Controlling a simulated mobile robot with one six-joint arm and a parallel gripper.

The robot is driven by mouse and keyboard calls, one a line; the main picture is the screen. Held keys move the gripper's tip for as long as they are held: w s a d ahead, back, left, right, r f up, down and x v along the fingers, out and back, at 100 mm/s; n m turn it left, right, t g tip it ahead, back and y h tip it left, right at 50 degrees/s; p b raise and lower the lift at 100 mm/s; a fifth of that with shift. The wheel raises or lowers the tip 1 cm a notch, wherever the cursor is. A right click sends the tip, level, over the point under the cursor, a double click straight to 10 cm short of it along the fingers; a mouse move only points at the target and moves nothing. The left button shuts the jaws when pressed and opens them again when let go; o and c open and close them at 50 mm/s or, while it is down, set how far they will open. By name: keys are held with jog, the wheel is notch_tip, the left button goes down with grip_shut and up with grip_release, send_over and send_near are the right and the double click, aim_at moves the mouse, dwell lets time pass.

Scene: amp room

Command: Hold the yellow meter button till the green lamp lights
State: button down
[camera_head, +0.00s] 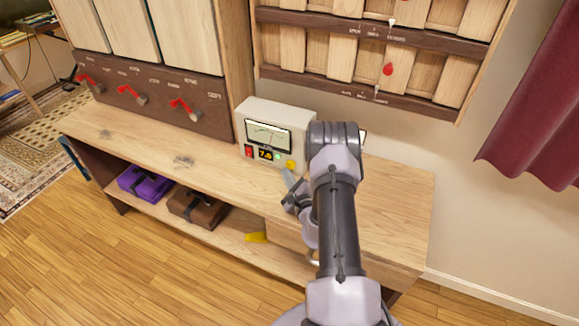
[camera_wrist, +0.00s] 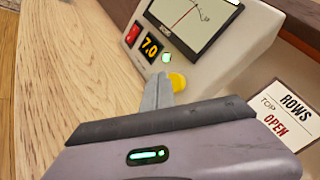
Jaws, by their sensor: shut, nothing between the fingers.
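The cream meter box (camera_head: 262,112) stands on the wooden bench, with a dial, a red switch and a display reading 7.0. Its yellow button (camera_head: 291,164) is at the lower right of the front; it also shows in the wrist view (camera_wrist: 178,82). The small lamp (camera_head: 277,156) left of the button looks green; in the wrist view the lamp (camera_wrist: 166,58) is green with a pale part, and I cannot tell whether it is lit. My gripper (camera_wrist: 163,84) is shut and empty, its tips at the button, partly covering it. I cannot tell whether they press it.
A printed card (camera_wrist: 285,122) lies right of the meter. Red-handled levers (camera_head: 180,106) line a dark panel on the left. A purple case (camera_head: 146,184) and a brown case (camera_head: 195,204) sit on the lower shelf. The benchtop left of the meter is mostly clear.

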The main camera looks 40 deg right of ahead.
jog(key=shift+a, duration=0.1)
jog(key=shift+s+a, duration=0.3)
jog(key=shift+a, duration=0.45)
jog(key=shift+s+a, duration=0.35)
jog(key=shift+a, duration=0.4)
jog(key=shift+s+a, duration=0.3)
jog(key=shift+a, duration=0.45)
jog(key=shift+w, duration=0.1)
